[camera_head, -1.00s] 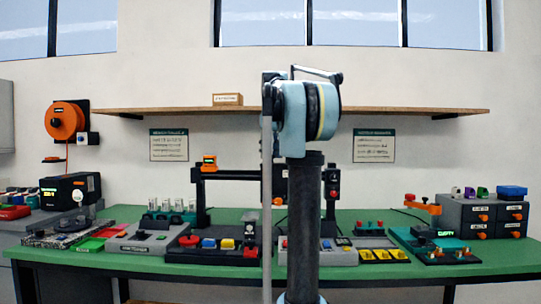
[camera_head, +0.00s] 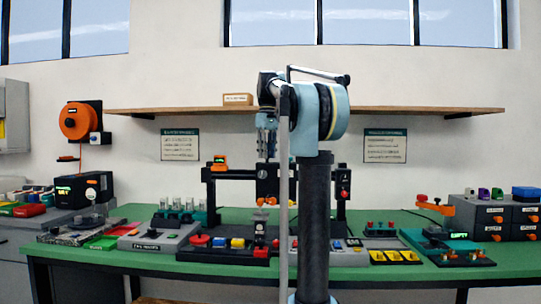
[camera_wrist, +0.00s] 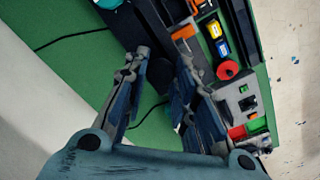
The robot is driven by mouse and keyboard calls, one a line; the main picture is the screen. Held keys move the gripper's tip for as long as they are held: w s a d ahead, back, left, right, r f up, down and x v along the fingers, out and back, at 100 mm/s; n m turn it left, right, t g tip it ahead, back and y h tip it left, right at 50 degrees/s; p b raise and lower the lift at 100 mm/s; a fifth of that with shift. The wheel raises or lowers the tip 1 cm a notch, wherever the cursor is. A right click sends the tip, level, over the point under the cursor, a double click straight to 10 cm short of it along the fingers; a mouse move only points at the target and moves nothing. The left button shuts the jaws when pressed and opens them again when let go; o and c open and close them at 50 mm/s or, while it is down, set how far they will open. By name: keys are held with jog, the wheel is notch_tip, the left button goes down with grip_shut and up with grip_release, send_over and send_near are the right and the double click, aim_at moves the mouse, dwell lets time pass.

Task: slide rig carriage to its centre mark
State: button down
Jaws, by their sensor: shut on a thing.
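The rig is a black gantry frame (camera_head: 211,192) standing on the green bench, with a crossbar between two posts. Its carriage (camera_head: 266,187), dark with orange parts below, sits on the crossbar, somewhat left of the span's middle. My gripper (camera_head: 266,159) reaches down onto the carriage from above and is shut on it. In the wrist view, a dark piece (camera_wrist: 160,74) shows between the fingers of my gripper (camera_wrist: 164,62). My arm hides part of the crossbar to the right. I cannot make out the centre mark.
A button panel (camera_head: 215,254) lies in front of the rig. A teal fixture (camera_head: 455,250) and a drawer unit (camera_head: 495,215) stand at right. A wooden shelf (camera_head: 420,110) runs along the wall behind.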

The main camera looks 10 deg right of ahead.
jog(key=c, duration=1.3)
grip_release()
jog(key=shift+r, duration=0.15)
notch_tip(320, 180, up, 12)
jog(key=shift+f, duration=0.2)
